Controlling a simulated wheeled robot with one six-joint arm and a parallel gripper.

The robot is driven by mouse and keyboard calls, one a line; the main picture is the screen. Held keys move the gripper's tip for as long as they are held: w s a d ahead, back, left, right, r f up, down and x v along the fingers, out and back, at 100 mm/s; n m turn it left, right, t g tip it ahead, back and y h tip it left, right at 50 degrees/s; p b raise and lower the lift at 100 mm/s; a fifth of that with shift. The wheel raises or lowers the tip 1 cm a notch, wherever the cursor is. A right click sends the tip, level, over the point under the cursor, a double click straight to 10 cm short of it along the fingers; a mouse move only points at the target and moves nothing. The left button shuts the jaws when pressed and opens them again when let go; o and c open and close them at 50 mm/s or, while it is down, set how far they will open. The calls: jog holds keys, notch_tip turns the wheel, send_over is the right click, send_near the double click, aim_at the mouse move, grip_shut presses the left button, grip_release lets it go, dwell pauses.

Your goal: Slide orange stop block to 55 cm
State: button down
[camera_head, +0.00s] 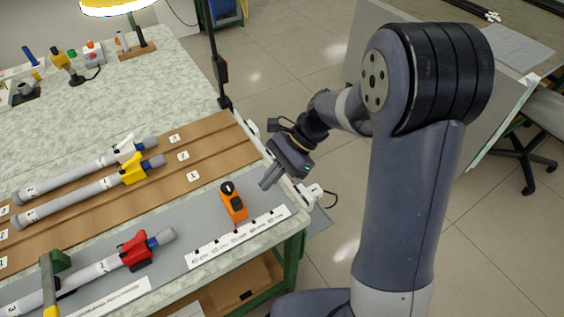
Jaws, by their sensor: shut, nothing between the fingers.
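The orange stop block (235,204) has a black knob on top and sits on the grey strip near the table's right end. It stands just behind a white scale (240,236), with its lower end close to the scale's edge. The scale's numbers are too small to read. My gripper (266,184) is shut and empty. It is in the air near the right edge of the table, to the right of and a little above the stop block in the picture, apart from it.
A grey rod with a red clamp (137,250) lies left of the stop block on the grey strip. Two more rods, with a white clamp (125,149) and a yellow clamp (132,168), lie on the brown board (222,146). A black upright post (217,65) stands at the board's far end.

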aim_at(240, 199)
jog(key=shift+s+a+f, duration=0.1)
jog(key=shift+s+a, duration=0.3)
jog(key=shift+a, duration=0.25)
jog(key=shift+s+a+f, duration=0.15)
jog(key=shift+s+a, duration=0.3)
jog(key=shift+a, duration=0.25)
jog(key=shift+s+a+f, duration=0.1)
jog(key=shift+s+a, duration=0.3)
jog(key=shift+a, duration=0.25)
jog(key=shift+s+a+r+p, duration=0.1)
jog(key=shift+s+a+p, duration=0.25)
jog(key=shift+a+p, duration=0.2)
jog(key=shift+a, duration=0.1)
